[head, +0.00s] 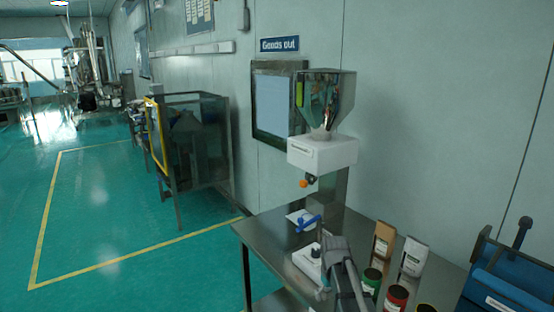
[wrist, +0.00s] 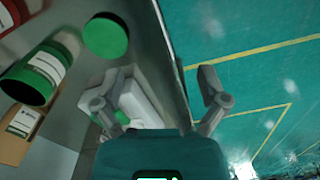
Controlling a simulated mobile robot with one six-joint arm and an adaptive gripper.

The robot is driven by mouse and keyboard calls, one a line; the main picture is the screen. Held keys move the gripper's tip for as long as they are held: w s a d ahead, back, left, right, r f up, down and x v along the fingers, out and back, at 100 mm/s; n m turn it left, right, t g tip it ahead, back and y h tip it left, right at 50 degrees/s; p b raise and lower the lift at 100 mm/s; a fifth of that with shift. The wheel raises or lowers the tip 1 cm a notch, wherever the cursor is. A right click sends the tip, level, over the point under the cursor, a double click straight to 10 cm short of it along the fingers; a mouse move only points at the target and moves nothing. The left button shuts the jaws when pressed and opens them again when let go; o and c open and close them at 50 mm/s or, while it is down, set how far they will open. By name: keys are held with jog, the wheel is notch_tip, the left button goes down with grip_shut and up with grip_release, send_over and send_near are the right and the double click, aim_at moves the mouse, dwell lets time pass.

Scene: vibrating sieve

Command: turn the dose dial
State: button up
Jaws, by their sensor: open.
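A dosing unit stands at the back of the steel table: a shiny hopper (head: 325,100) above a white box (head: 322,153). A small orange knob (head: 304,183) sits under the box's left side; it looks like the dose dial, though its markings are too small to read. My gripper (wrist: 160,85) is open and empty in the wrist view, over the table's edge. Neither the hopper nor the orange knob shows in the wrist view. A grey part of my arm shows low in the head view, in front of and below the dosing unit.
A white device (head: 308,262) and a blue-handled item (head: 308,224) are on the table (head: 270,237). A green jar (wrist: 40,75) is near my gripper. Floor lies open left.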

jog(key=s+f+m+b, duration=0.3)
jog(key=s+f, duration=0.1)
jog(key=s, duration=1.1)
jog(key=shift+s+f+m+b, duration=0.2)
jog(key=shift+m+b, duration=0.1)
jog(key=shift+m, duration=0.1)
